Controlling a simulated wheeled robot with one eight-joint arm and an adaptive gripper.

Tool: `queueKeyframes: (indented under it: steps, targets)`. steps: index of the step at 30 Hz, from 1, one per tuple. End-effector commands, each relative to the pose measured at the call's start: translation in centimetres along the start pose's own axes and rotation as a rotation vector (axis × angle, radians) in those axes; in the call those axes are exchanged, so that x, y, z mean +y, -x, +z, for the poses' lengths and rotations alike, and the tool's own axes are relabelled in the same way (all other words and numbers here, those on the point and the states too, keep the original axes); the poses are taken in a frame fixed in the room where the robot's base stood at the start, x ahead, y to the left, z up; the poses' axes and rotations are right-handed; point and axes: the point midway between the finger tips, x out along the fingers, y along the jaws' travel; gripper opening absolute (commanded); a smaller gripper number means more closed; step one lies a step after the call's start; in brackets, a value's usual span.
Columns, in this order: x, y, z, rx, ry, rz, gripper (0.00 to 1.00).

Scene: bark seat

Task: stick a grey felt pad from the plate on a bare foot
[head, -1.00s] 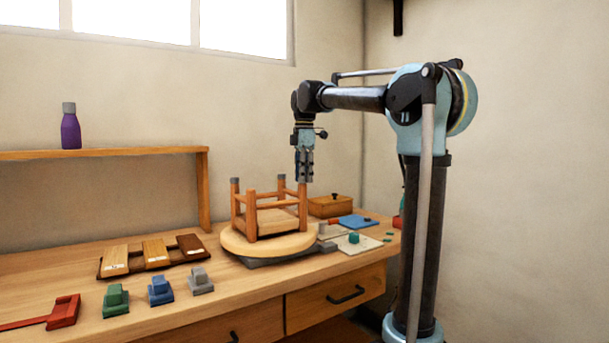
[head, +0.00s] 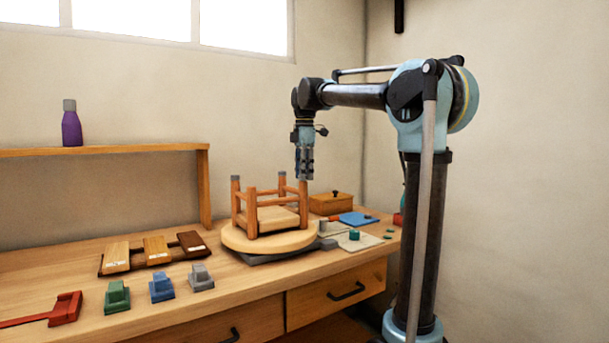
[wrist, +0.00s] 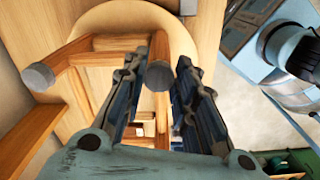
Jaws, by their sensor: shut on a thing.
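A wooden stool (head: 270,217) stands upside down on a round wooden turntable (head: 235,241), legs up. Grey caps show on its back legs, such as the back left foot (head: 235,178); the front left foot (head: 251,189) looks bare orange. My gripper (head: 304,178) is directly over the right leg (head: 303,200). In the wrist view my gripper (wrist: 158,72) is shut on a grey felt pad (wrist: 160,76), a disc between the fingertips in line with a leg end. I cannot tell if pad and foot touch. A pale plate (head: 366,245) lies right of the turntable.
A green piece (head: 354,235), a blue sheet (head: 357,219) and a wooden box (head: 330,204) are near the plate. Green, blue and grey blocks (head: 201,278) line the front edge. Wood samples (head: 155,252) lie at left. A shelf (head: 100,152) is behind.

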Motion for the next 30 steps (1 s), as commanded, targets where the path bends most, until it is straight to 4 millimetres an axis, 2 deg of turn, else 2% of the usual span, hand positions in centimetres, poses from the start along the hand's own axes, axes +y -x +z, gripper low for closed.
queueKeyframes:
  steps: [8, 9, 11, 12, 19, 21, 30]
  targets:
    - [0.0, -0.4, 0.02, 0.0, 0.0, 0.0, 0.19]
    - [0.0, -0.39, 0.02, 0.0, 0.0, 0.0, 0.33]
    - [0.0, -0.39, 0.03, 0.0, 0.0, 0.0, 0.47]
    - [0.0, -0.38, 0.03, 0.0, 0.0, 0.0, 0.5]
    - [0.0, -0.37, 0.03, 0.0, 0.0, 0.0, 0.5]
    - [0.0, -0.37, 0.03, 0.0, 0.0, 0.0, 0.63]
    - [0.0, -0.36, 0.04, 0.0, -0.001, 0.0, 0.63]
